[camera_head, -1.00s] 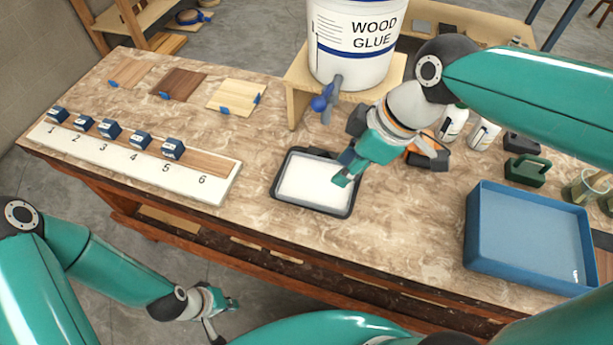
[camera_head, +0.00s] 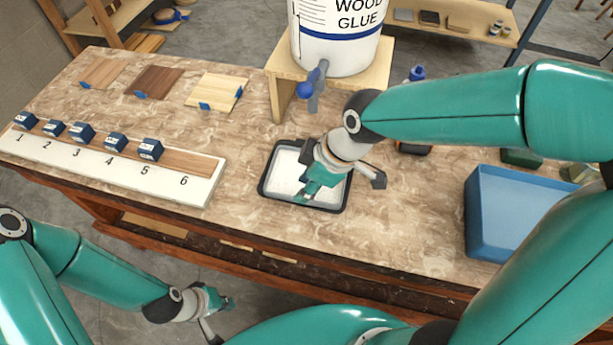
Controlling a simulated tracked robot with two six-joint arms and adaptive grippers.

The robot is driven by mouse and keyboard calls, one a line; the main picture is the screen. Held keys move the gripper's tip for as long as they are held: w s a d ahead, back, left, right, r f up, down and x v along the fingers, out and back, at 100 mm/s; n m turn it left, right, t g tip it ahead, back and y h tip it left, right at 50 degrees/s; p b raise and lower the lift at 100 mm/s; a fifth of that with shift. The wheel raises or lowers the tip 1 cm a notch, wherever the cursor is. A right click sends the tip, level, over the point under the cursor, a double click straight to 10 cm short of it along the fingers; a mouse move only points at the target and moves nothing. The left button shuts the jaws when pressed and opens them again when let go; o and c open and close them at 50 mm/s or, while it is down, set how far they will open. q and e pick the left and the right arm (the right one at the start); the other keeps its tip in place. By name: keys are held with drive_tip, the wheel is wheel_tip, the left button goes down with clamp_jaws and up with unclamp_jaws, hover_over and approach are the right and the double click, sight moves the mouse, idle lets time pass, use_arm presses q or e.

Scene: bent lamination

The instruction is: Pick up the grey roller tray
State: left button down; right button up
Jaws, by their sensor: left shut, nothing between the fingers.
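The roller tray (camera_head: 266,172) has a dark grey rim and a white inner surface. It lies flat on the bench, in front of the glue bucket. My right gripper (camera_head: 312,190) is over the tray's right part and hides some of it. Whether its fingers touch the tray, and how wide they are apart, I cannot tell. My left gripper (camera_head: 218,309) is shut and empty, low and clear of the bench's front edge.
The wood glue bucket (camera_head: 338,52) with a blue-handled tap (camera_head: 305,90) stands on a wooden stand behind the tray. A blue bin (camera_head: 480,215) is to the right. A numbered board (camera_head: 195,192) with several blue-ended pieces is to the left. Bare bench surrounds the tray.

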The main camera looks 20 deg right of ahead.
drive_tip(key=shift+x, duration=2.75)
drive_tip(key=shift+w, duration=0.15)
clamp_jaws()
